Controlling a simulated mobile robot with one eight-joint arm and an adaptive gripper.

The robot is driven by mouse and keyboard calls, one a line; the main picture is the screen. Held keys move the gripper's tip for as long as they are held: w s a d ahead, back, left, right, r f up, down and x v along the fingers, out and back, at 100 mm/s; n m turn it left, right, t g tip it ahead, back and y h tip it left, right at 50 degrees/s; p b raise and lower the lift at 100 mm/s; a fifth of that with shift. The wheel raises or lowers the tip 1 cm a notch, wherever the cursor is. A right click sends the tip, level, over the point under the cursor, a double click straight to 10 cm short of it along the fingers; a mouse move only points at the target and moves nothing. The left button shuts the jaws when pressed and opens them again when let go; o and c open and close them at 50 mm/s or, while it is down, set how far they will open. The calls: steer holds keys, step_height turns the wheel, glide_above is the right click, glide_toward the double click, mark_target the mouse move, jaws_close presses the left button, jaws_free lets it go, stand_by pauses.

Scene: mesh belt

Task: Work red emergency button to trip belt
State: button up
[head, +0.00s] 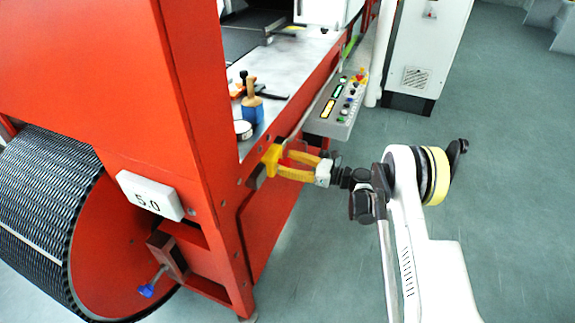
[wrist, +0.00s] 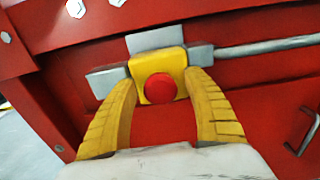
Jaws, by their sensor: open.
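The red emergency button (wrist: 160,88) sits on a yellow housing (wrist: 172,62), fixed to the red machine frame. In the head view my gripper (head: 283,164) reaches left toward the housing. Whether the fingertips touch the housing I cannot tell.
A grey conduit (wrist: 268,47) runs right from the housing. A control panel (head: 338,105) with several buttons hangs on the machine beyond my gripper. A blue bottle-like item (head: 252,108) stands on the ledge above. A mesh belt roll (head: 45,215) is at left.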

jaws_close()
steer(key=shift+a, duration=0.25)
steer(key=shift+w+a, duration=0.3)
steer(key=shift+a, duration=0.2)
jaws_free()
steer(key=shift+d, duration=0.1)
steer(key=v, duration=1.2)
steer(key=shift+r, duration=0.1)
